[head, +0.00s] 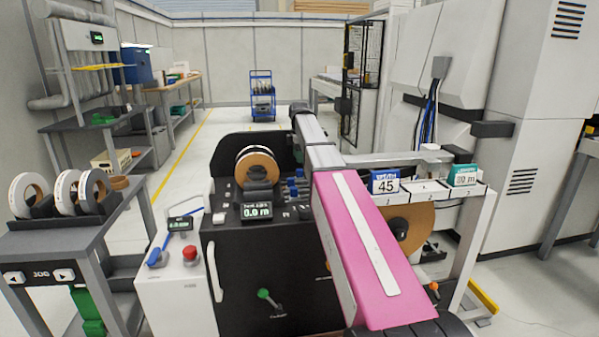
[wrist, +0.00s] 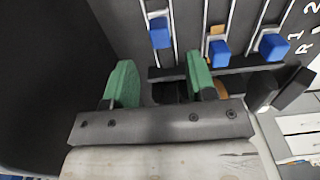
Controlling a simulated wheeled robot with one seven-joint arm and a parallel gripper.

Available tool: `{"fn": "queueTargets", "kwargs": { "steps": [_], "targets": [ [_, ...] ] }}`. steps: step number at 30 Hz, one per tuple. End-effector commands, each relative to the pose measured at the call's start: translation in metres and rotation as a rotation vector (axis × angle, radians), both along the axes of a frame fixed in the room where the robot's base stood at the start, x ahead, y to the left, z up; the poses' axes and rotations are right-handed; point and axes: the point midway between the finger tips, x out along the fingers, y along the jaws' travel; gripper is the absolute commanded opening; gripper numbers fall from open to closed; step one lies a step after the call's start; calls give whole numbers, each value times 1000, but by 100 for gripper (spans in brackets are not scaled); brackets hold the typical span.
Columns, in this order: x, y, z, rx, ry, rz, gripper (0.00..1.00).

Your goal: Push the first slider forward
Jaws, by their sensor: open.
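Three blue slider knobs sit on parallel metal rails on a dark panel in the wrist view: a left knob (wrist: 160,32), a middle knob (wrist: 219,53) and a right knob (wrist: 273,46). The left knob stands farther up its rail than the middle one. I cannot tell which is the first slider. My gripper (wrist: 158,76) is open and empty, with two green fingers spread. The left knob lies above the gap between them, apart from both. The right fingertip is close beside the middle knob; contact is unclear. In the head view small blue knobs (head: 293,189) show beside my arm; my gripper is not visible there.
The black machine (head: 268,262) carries a tape roll (head: 257,165) and a display (head: 257,212) left of the knobs. A red button (head: 190,253) is on the white cabinet. A rack of rolls (head: 62,192) stands at left. A dark crossbar (wrist: 215,72) runs below the rails.

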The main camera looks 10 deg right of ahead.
Motion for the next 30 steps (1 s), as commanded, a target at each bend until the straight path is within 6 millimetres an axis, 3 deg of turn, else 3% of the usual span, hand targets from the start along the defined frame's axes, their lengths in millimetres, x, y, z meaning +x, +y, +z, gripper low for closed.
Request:
{"fn": "queueTargets", "kwargs": {
  "steps": [6,12,25,26,30],
  "targets": [
    [-1,0,-38,0,1,-1,51],
    [0,0,-60,1,0,-2,51],
    [0,0,-68,1,-1,-2,51],
    [0,0,-68,1,-1,-2,45],
    [0,0,-68,1,-1,-2,0]
  ]
}}
